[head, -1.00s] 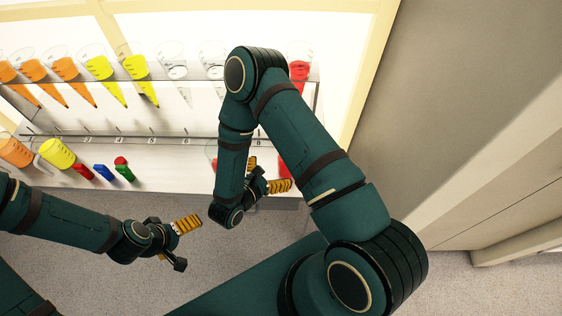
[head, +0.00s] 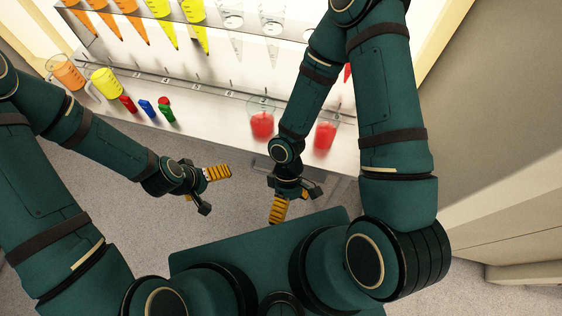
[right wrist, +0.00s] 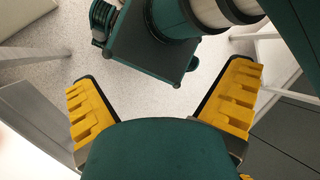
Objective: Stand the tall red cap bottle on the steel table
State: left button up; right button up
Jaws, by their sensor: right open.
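Three small coloured items stand in a row on the lower pale counter (head: 212,142) in the head view: a red one (head: 128,103), a blue one (head: 147,108) and a green one with a red top (head: 166,110). The green one shows the clearest red cap; their heights are hard to compare from above. My right gripper (head: 293,203) is open and empty off the counter's front edge, well right of them. In the right wrist view my right gripper (right wrist: 165,85) has its yellow fingers wide apart, with nothing between. My left gripper (head: 212,190) is open and empty over the floor.
An orange beaker (head: 66,72) and a yellow beaker (head: 106,83) stand left of the row. Two beakers with red liquid, one here (head: 262,124) and one here (head: 325,135), stand by my right arm. Cones hang in the rack (head: 220,45) above. The counter's middle is clear.

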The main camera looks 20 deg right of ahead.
jog(key=w+d+r+m+t+y, duration=0.1)
jog(key=w+m+t+y, duration=0.1)
jog(key=w+m+t, duration=0.6)
jog(key=w+m, duration=0.2)
jog(key=w, duration=0.3)
jog(key=shift+d+r+t+y, duration=0.2)
jog(key=shift+t+y, duration=0.1)
jog(key=shift+t, duration=0.1)
jog(key=shift+f, duration=0.1)
